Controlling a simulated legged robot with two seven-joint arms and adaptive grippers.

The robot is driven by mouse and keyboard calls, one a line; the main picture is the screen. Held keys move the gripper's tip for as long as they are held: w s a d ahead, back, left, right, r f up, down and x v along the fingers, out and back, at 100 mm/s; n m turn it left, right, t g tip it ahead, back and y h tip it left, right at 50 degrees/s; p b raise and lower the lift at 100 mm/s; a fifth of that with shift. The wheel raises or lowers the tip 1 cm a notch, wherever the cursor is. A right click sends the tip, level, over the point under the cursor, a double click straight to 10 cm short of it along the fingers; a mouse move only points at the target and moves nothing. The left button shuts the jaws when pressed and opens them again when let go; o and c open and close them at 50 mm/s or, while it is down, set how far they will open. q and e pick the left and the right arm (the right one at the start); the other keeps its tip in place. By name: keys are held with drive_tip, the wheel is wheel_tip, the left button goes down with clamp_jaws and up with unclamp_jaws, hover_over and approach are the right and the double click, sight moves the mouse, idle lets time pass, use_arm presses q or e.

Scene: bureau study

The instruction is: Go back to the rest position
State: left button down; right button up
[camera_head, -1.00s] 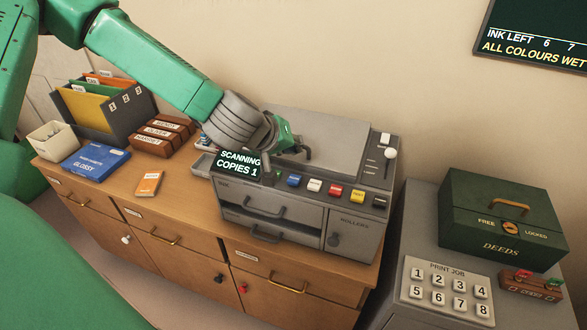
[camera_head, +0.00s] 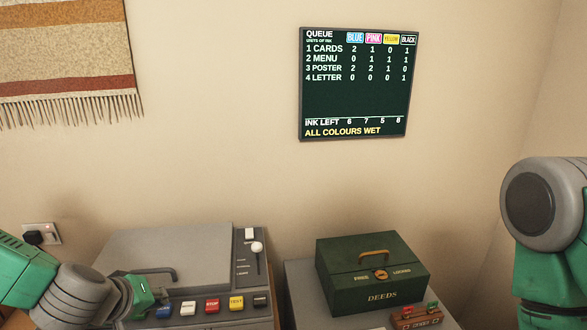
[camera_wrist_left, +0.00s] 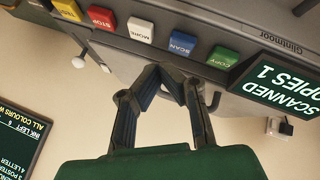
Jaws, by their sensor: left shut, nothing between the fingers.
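My left gripper (camera_head: 158,300) is low at the left in the head view, at the near edge of the grey copier (camera_head: 185,245). In the left wrist view its two dark fingers (camera_wrist_left: 162,74) meet at the tips with nothing held. They are near the copier's row of coloured buttons, by the white and blue scan (camera_wrist_left: 182,42) ones; contact cannot be told. The copier's display (camera_wrist_left: 285,82) reads "SCANNED COPIES 1". My right arm stands at the right edge of the head view, its gripper out of view.
A dark green deeds box (camera_head: 372,280) stands on a grey cabinet right of the copier. A queue board (camera_head: 355,95) and a fringed hanging (camera_head: 65,60) are on the wall. A socket with a plug (camera_head: 40,234) is at the left. Wall space above the copier is clear.

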use_arm(q)
drive_tip(key=s+d+f+m+g, duration=0.3)
drive_tip(key=s+f+m+g, duration=0.1)
drive_tip(key=s+f, duration=0.95)
drive_tip(key=s+a+f+m+g, duration=0.1)
drive_tip(key=s+f, duration=0.1)
drive_tip(key=s, duration=0.3)
drive_tip(key=s+f+m+g+b, duration=0.1)
drive_tip(key=s+f+g, duration=0.15)
drive_tip(key=s, duration=0.35)
drive_tip(key=s+a+f+m+g, duration=0.1)
drive_tip(key=s+f, duration=0.1)
drive_tip(key=s, duration=0.3)
wheel_tip(320, 180, down, 11)
drive_tip(key=w+d+b, duration=0.1)
drive_tip(key=w+b, duration=0.1)
drive_tip(key=b, duration=0.9)
drive_tip(key=shift+m+t+y, duration=0.35)
drive_tip(key=shift+m+y, duration=0.05)
drive_tip(key=shift+w+r, duration=0.1)
drive_tip(key=shift+w, duration=0.1)
